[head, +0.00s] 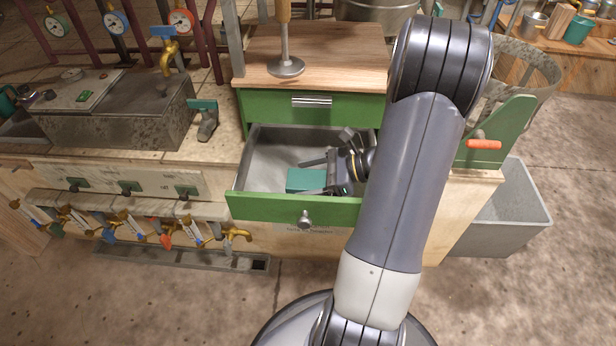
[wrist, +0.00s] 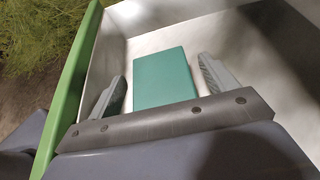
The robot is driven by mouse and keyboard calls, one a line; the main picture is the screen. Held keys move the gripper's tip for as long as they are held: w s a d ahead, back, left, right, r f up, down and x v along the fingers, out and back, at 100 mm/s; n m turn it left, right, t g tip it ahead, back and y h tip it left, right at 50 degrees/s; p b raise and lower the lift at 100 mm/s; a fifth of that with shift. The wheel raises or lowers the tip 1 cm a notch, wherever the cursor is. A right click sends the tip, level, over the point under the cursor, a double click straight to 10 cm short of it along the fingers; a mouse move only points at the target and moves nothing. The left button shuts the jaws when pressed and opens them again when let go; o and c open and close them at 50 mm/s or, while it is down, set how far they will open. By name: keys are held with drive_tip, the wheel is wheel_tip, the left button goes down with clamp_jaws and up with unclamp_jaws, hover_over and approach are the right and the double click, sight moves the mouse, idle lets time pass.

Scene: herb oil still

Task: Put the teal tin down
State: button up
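The teal tin (head: 300,180) is a small flat-topped block inside the open green drawer (head: 270,207), near its front panel. In the wrist view the teal tin (wrist: 165,78) lies between the two fingers of my gripper (wrist: 162,75). A gap shows on each side of it, so my gripper is open and not holding it. In the head view my gripper (head: 314,176) reaches into the drawer from the right, low over the tin. The tin's underside is hidden, but it appears to rest on the drawer floor.
The drawer's grey walls stand close around my gripper. A closed drawer (head: 330,106) and a wooden top (head: 330,50) lie above. A stone sink (head: 115,120) and brass taps (head: 235,234) are at left. A grey bin (head: 510,215) stands at right.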

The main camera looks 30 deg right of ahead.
drive_tip(key=shift+r, duration=0.15)
drive_tip(key=shift+s+d+r+p, duration=0.15)
drive_tip(key=shift+d+r+p, duration=0.15)
drive_tip(key=shift+r+p, duration=0.35)
drive_tip(key=p+v, duration=0.2)
drive_tip(key=v, duration=0.9)
drive_tip(key=shift+p, duration=0.4)
drive_tip(key=shift+s+d, duration=0.1)
